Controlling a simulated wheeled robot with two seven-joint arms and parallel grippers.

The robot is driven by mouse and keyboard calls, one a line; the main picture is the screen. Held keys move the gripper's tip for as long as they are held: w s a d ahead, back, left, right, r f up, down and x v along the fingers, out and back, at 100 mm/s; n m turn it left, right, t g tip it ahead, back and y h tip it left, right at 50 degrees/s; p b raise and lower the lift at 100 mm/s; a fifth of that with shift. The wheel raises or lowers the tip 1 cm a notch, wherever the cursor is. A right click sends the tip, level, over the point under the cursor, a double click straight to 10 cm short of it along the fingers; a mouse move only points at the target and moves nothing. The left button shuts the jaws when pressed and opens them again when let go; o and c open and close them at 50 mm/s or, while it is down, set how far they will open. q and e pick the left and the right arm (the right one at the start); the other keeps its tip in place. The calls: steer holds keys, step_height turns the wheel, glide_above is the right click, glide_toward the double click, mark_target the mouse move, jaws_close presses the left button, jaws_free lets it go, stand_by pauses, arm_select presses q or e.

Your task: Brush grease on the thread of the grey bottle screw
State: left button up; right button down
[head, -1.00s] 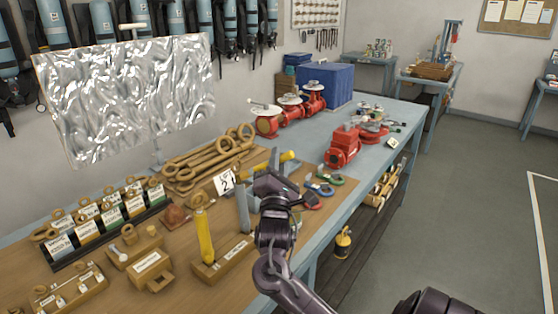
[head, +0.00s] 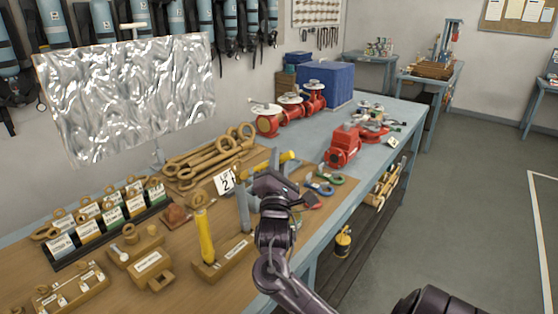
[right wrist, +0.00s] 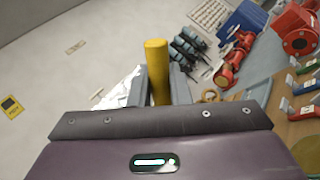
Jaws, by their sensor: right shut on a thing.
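My right gripper (head: 271,172) is over the front of the bench, shut on a yellow handle (head: 286,156). In the right wrist view the yellow handle (right wrist: 157,70) stands between the two grey fingers; its working end cannot be made out. A grey upright piece (head: 243,208), seemingly the grey bottle screw, stands just left of my gripper at the right end of a labelled wooden block (head: 235,255). A yellow upright cylinder (head: 206,238) stands on the same block. The thread, and any contact with it, cannot be made out. My left gripper is out of view.
Brown rings and rods (head: 205,165) lie behind, near a number card (head: 225,182). Labelled holders (head: 110,212) and wooden blocks (head: 150,268) fill the left. Coloured shackles (head: 322,186) and a red valve (head: 342,148) are right. A shiny foil panel (head: 130,95) rises behind.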

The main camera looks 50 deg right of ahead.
mark_target(292, 154)
steer(key=shift+f+p, duration=0.2)
steer(key=shift+p, duration=0.15)
stand_by(0.9)
steer(key=shift+r+p, duration=0.2)
steer(key=shift+p, duration=0.4)
stand_by(1.0)
steer(key=shift+f+p, duration=0.2)
steer(key=shift+p, duration=0.15)
stand_by(0.8)
steer(key=shift+r+p, duration=0.2)
steer(key=shift+p, duration=0.4)
stand_by(1.1)
steer(key=shift+s+d+r+p, duration=0.1)
steer(key=shift+s+r+p, duration=0.15)
steer(key=shift+r+p, duration=0.25)
steer(key=s+r+p, duration=0.1)
steer(key=s+d+r+p, duration=0.1)
steer(key=p, duration=0.1)
steer(key=shift+s+p, duration=0.25)
steer(key=shift+p, duration=0.05)
steer(key=shift+s+d+r+p, duration=0.3)
steer(key=shift+s+r+p, duration=0.2)
steer(key=shift+s, duration=0.35)
stand_by(0.4)
